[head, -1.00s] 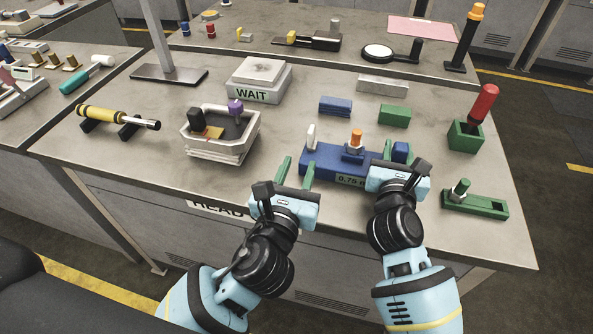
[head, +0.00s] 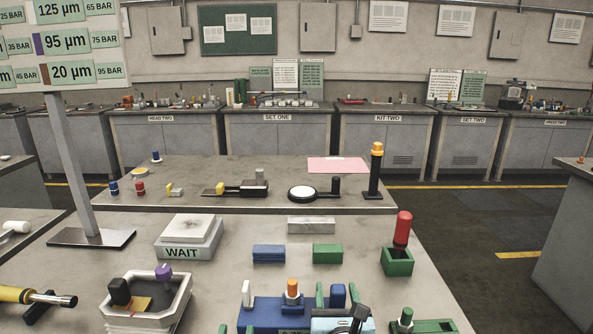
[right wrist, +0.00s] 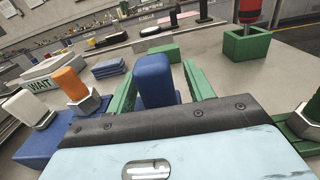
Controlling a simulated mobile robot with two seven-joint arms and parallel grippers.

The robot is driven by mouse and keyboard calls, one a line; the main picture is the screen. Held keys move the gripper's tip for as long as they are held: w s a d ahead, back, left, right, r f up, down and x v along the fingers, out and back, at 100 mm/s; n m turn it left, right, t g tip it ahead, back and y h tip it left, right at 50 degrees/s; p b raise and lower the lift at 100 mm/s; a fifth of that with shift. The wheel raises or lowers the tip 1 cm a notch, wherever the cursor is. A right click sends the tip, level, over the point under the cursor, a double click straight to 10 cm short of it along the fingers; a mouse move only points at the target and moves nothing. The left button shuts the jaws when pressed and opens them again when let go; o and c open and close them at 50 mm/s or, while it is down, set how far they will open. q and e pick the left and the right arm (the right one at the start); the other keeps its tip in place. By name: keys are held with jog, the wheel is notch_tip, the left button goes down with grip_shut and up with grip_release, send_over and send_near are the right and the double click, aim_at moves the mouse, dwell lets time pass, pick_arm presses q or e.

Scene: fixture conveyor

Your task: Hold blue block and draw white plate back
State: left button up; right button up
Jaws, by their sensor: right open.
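A blue block (head: 338,295) stands upright at the right end of a blue fixture (head: 268,312) that also carries an orange-tipped peg (head: 292,288). A small upright white plate (head: 247,294) stands at the fixture's left end; it shows at the left of the right wrist view (right wrist: 27,108). My right gripper (head: 338,297) is open, with one green finger on each side of the blue block; the right wrist view shows gaps between the fingers (right wrist: 157,85) and the block.
A green socket (head: 397,262) with a red handle stands to the right, and a green holder (head: 425,326) lies nearer. Blue (head: 269,254) and green (head: 327,254) loose blocks lie behind the fixture. A grey tray (head: 150,312) and the WAIT stand (head: 185,252) are at left.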

jog(key=s, duration=1.2)
pick_arm(q)
jog(key=shift+s+f, duration=0.1)
pick_arm(e)
jog(key=shift+f, duration=0.1)
